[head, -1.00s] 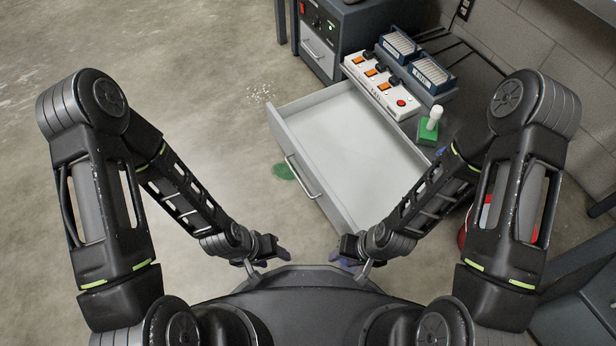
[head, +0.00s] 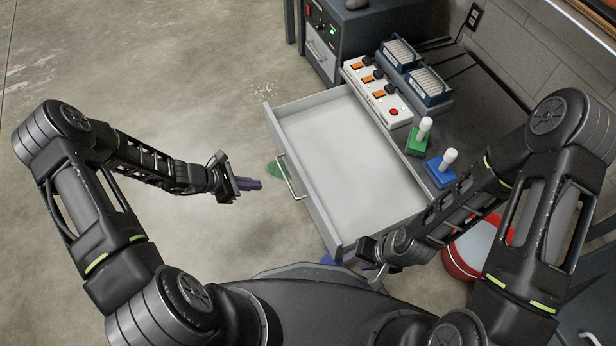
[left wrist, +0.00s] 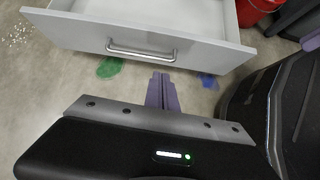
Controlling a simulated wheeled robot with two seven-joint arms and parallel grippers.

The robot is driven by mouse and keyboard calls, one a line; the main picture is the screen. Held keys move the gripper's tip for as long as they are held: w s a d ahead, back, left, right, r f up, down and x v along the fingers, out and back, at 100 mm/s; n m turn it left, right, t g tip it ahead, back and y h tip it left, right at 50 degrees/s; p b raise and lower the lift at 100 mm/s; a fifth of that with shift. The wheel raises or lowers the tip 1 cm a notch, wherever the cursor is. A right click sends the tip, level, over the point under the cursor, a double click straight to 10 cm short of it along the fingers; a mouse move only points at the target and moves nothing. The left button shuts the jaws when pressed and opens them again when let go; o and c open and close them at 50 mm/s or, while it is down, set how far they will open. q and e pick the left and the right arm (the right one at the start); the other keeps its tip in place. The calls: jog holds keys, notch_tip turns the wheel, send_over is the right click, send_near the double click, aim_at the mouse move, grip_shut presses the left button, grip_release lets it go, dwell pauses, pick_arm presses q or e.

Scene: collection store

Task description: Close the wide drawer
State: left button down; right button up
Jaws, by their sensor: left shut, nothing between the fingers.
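The wide drawer (head: 335,136) is pulled out from under the dark bench top, and its light grey inside looks empty. Its bar handle (head: 291,176) is on the front panel, and the handle also shows in the left wrist view (left wrist: 142,50). My left gripper (head: 258,184) is shut and empty, a short way left of the front panel and apart from the handle. In the left wrist view its purple fingers (left wrist: 162,92) point at the panel just below the handle. My right gripper (head: 352,262) is by the drawer's near front corner; its fingers are mostly hidden.
On the bench stand a switch box (head: 379,90), two blue racks (head: 430,86), a green-based stamp (head: 419,138) and a blue-based stamp (head: 441,170). A red bucket (head: 462,262) is on the floor at the right. Green (head: 276,170) and blue floor patches lie near the drawer.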

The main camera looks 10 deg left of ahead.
pick_arm(q)
jog(key=shift+w+d+r+n+h, duration=0.2)
jog(key=shift+d+r+n+h, duration=0.1)
jog(key=shift+d+r+n, duration=0.15)
jog(key=b, duration=0.5)
send_near(302, 180)
jog(key=x, duration=0.6)
jog(key=shift+a+f, duration=0.3)
jog(key=shift+f, duration=0.2)
jog(key=shift+w+d, duration=0.1)
jog(key=shift+d, duration=0.05)
jog(key=shift+r, duration=0.1)
